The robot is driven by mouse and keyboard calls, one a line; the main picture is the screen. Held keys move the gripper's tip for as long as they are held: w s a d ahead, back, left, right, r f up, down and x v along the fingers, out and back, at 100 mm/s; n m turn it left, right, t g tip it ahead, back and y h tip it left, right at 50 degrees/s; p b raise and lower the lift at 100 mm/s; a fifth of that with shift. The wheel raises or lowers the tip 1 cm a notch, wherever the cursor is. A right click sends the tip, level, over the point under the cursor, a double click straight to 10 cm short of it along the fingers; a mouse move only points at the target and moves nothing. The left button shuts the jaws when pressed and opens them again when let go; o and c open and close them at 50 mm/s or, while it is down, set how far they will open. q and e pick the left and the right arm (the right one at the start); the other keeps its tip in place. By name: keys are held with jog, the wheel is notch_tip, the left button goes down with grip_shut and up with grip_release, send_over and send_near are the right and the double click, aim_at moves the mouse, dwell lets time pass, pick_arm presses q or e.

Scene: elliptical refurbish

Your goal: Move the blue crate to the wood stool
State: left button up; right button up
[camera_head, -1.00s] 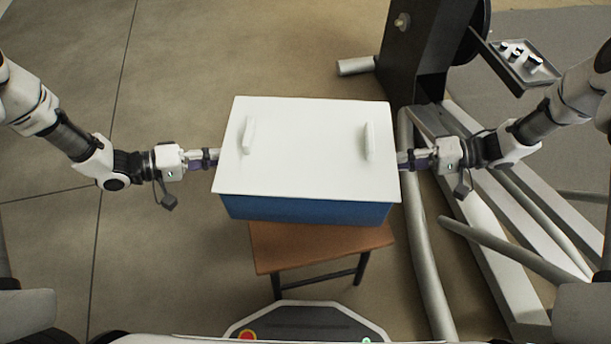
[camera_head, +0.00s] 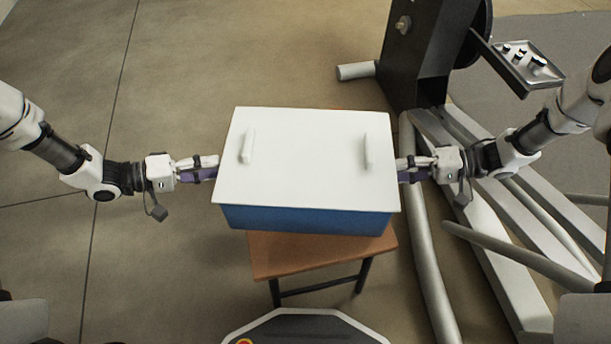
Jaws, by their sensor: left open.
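The blue crate (camera_head: 305,219) has a white lid (camera_head: 308,165) with two raised handles. It is upright at the wood stool (camera_head: 320,258), covering the stool's far part, and appears to rest on it. The stool's near edge and dark legs show below. My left gripper (camera_head: 214,168) is at the crate's left side with its fingers parted. My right gripper (camera_head: 398,170) is at the right side, its fingers also looking parted. The lid edge partly hides the fingertips, so contact is unclear.
A large machine with a black upright (camera_head: 420,55) and pale rails (camera_head: 500,215) stands close on the right. A small tray (camera_head: 525,65) with several parts is attached to it. The floor at the left (camera_head: 150,250) is clear.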

pick_arm(q)
jog(key=v, duration=0.6)
pick_arm(e)
jog(key=v, duration=1.2)
pick_arm(q)
jog(key=shift+s, duration=0.1)
